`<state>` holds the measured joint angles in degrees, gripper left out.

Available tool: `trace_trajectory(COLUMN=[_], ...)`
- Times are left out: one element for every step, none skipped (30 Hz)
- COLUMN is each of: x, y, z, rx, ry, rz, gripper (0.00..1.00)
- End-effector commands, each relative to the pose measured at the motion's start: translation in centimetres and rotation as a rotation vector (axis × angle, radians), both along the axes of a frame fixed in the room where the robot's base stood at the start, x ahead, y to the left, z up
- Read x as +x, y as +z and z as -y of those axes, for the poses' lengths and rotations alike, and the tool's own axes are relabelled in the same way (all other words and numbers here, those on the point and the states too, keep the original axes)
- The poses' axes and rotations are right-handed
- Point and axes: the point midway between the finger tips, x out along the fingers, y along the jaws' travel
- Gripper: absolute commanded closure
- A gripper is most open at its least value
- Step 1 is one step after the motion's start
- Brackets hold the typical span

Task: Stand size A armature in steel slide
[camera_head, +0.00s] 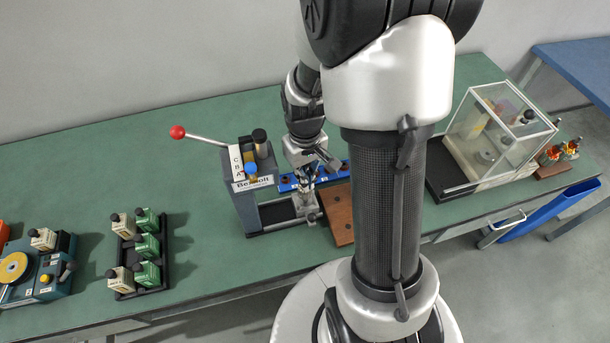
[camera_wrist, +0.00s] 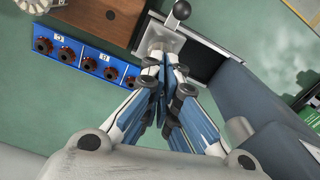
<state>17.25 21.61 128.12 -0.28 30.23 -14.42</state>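The blue armature tray (camera_wrist: 97,52) holds several dark red armatures (camera_wrist: 67,55) in a row; it also shows behind my gripper in the head view (camera_head: 330,175). The steel slide (camera_wrist: 172,37) is a pale metal block with a black knob (camera_wrist: 182,10), beside the dark bed of the press. My gripper (camera_wrist: 164,68) points down close to the slide, its fingertips together near the block. No armature shows between them. In the head view my gripper (camera_head: 306,186) is above the front of the press. The fingers hide part of the slide. I cannot tell which armature is size A.
The grey press (camera_head: 243,190), with a red-knobbed lever (camera_head: 178,132), stands left of my gripper. A brown wooden board (camera_head: 339,222) lies right of the slide. A clear-walled box (camera_head: 500,130) is farther right. A black rack (camera_head: 137,262) of small boxes stands left. Green table between is clear.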

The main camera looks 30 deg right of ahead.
Motion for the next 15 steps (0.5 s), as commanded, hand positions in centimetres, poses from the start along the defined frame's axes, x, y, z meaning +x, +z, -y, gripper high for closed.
trace_trajectory(x=[0.0,0.0,0.0,0.0,0.0,0.0,0.0,0.0,0.0,0.0,0.0,0.0,0.0,0.0,0.0], y=[-0.2,-0.3,-0.4,-0.5,-0.6,-0.7,-0.7,-0.8,-0.9,-1.0,-1.1,-1.2,-1.3,-1.3,-1.4], z=[0.0,0.0,0.0,0.0,0.0,0.0,0.0,0.0,0.0,0.0,0.0,0.0,0.0,0.0,0.0], rx=[0.000,0.000,0.000,0.000,0.000,0.000,0.000,0.000,0.000,0.000,0.000,0.000,0.000,0.000,0.000], ry=[0.000,0.000,0.000,0.000,0.000,0.000,0.000,0.000,0.000,0.000,0.000,0.000,0.000,0.000,0.000], rz=[0.000,0.000,0.000,0.000,0.000,0.000,0.000,0.000,0.000,0.000,0.000,0.000,0.000,0.000,0.000], gripper=[1.00,1.00,1.00,1.00,1.00,1.00,1.00,1.00,1.00,1.00,1.00,1.00,1.00,1.00,1.00])
